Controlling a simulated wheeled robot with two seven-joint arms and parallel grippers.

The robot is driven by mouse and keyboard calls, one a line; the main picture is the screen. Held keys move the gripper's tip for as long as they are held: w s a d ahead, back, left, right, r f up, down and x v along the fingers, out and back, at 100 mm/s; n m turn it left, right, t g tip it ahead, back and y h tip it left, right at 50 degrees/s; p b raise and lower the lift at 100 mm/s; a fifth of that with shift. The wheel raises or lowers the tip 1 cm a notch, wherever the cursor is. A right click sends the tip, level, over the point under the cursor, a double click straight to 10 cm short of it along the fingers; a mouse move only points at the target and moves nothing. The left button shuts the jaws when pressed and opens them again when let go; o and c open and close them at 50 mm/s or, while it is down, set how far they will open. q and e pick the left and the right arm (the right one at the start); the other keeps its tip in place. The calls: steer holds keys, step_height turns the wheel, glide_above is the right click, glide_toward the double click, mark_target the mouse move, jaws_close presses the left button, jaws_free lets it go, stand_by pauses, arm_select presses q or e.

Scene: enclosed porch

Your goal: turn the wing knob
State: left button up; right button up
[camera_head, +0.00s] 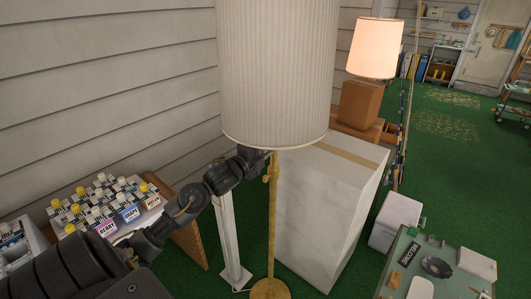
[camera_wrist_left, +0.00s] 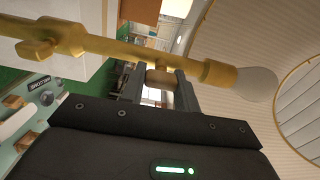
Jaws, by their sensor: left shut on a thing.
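A brass floor lamp (camera_head: 273,225) with a large pleated shade (camera_head: 277,70) stands before me. In the left wrist view its brass stem (camera_wrist_left: 120,47) runs across to a socket with a pale bulb (camera_wrist_left: 253,84). A small tan wing knob (camera_wrist_left: 160,76) sits on the stem just below the socket. My left gripper (camera_head: 265,153) reaches under the shade's lower rim; in the wrist view its fingers (camera_wrist_left: 160,84) are shut on this knob, one on each side. A second, wing-shaped brass fitting (camera_wrist_left: 36,49) is lower on the stem, apart from the fingers. My right gripper is not in view.
A tall pale box (camera_head: 325,215) stands close behind the lamp to the right. A second lit lamp (camera_head: 375,48) is beyond it. Several bottles (camera_head: 105,200) stand on a low table at left. A green table (camera_head: 440,265) with small items is at lower right.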

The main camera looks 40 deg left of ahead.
arm_select(q)
steer(key=shift+f+m, duration=0.1)
steer(key=shift+m, duration=0.2)
steer(key=o, duration=1)
steer(key=shift+s+b, duration=0.3)
steer(key=shift+s+d+b, duration=0.15)
steer(key=shift+s+b, duration=1.25)
steer(key=shift+s, duration=3.75)
